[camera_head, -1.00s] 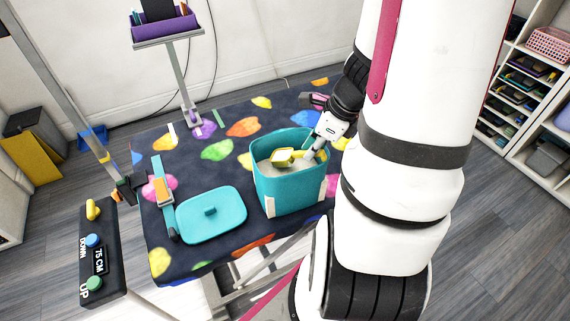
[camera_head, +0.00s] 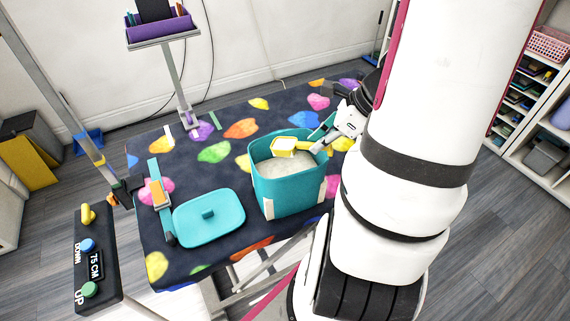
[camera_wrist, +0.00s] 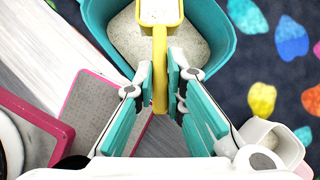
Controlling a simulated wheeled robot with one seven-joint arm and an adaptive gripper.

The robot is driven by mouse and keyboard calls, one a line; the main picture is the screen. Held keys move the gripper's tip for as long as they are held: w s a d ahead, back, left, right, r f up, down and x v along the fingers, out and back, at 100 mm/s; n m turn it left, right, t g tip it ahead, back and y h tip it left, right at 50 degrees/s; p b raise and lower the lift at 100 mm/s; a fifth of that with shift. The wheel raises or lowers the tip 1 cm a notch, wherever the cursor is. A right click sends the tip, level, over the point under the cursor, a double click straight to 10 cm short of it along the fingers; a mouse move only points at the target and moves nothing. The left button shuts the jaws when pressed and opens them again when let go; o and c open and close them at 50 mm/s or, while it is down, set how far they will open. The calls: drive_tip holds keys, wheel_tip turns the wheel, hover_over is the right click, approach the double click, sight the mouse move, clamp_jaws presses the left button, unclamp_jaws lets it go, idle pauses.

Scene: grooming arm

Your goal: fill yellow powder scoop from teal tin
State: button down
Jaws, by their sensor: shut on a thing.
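The teal tin (camera_head: 285,196) stands open on the patterned table, with pale powder (camera_head: 281,173) inside. The tin's rim also shows in the wrist view (camera_wrist: 214,68). The yellow scoop (camera_head: 285,147) is over the tin's opening, level with or just above its rim, and pale powder lies in its bowl. In the wrist view the scoop's handle (camera_wrist: 160,72) runs down between the teal finger pads. My gripper (camera_head: 328,143) is shut on that handle, at the tin's right far side. The wrist view shows my gripper (camera_wrist: 162,95) with one pad on each side of the handle.
The teal lid (camera_head: 209,218) lies on the table (camera_head: 172,272) left of the tin. A control box (camera_head: 98,262) is at the table's left edge. A purple tray (camera_head: 162,29) stands on a post behind.

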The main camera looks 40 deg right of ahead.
drive_tip(key=shift+s+d+r+t+y+p, duration=0.15)
drive_tip(key=shift+s+r+t+y, duration=0.15)
drive_tip(key=shift+r, duration=0.4)
drive_tip(key=shift+s+d+r+t+y+p, duration=0.1)
drive_tip(key=shift+s+r+t, duration=0.1)
drive_tip(key=shift+r+t, duration=0.4)
drive_tip(key=shift+s+d+r+t+y+p, duration=0.15)
drive_tip(key=shift+s+r+t+y, duration=0.1)
drive_tip(key=shift+r, duration=0.6)
drive_tip(key=w+a+r+m, duration=0.1)
drive_tip(key=w+a, duration=0.5)
drive_tip(key=w, duration=0.6)
drive_tip(key=w+a+r, duration=0.1)
drive_tip(key=w+a, duration=0.5)
drive_tip(key=w, duration=0.6)
drive_tip(key=w+a+h, duration=0.1)
drive_tip(key=w+a, duration=0.4)
drive_tip(key=a, duration=0.5)
drive_tip(key=shift+a+r+m, duration=0.25)
drive_tip(key=shift+r+m, duration=0.1)
drive_tip(key=shift+m, duration=0.05)
